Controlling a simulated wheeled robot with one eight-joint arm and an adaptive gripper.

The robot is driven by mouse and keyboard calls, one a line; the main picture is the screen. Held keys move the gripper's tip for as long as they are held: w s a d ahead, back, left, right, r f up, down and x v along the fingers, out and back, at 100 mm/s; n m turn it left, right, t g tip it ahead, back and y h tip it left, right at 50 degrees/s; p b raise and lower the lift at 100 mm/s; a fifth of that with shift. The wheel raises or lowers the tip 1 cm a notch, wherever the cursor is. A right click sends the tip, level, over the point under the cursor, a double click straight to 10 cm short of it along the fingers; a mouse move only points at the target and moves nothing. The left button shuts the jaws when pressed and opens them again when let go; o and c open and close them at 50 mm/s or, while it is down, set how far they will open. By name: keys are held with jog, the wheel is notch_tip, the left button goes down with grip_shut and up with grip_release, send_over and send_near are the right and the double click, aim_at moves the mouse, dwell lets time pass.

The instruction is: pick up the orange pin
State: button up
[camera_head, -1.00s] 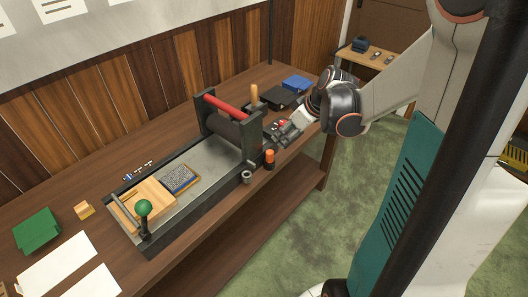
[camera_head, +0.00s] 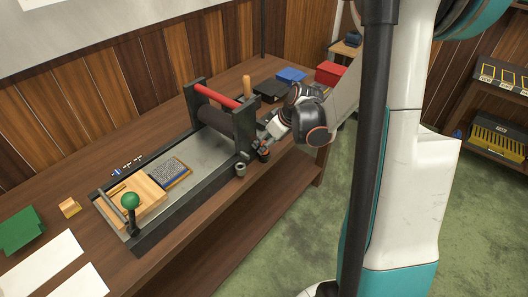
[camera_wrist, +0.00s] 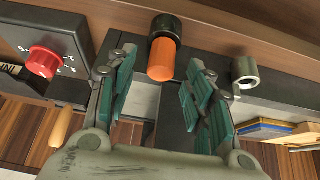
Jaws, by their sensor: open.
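The orange pin (camera_wrist: 161,60) has an orange body and a black end. In the wrist view it is near the top middle, between the two green-padded fingers of my gripper (camera_wrist: 161,64). The fingers stand apart, with a visible gap on each side of the pin. In the head view the pin (camera_head: 264,154) is at the front edge of the press, partly hidden by my gripper (camera_head: 260,145). I cannot tell how deep it sits between the fingers.
A grey ring (camera_wrist: 244,72) is right of the pin. A box with a red knob (camera_wrist: 43,60) is to its left. The press (camera_head: 240,125) with its red bar (camera_head: 215,96) stands close behind my gripper. A green-knobbed lever (camera_head: 130,201) is at the near end.

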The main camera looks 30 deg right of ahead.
grip_shut()
jog(key=shift+r, duration=0.1)
notch_tip(320, 180, up, 28)
jog(key=p, duration=0.9)
dwell(0.3)
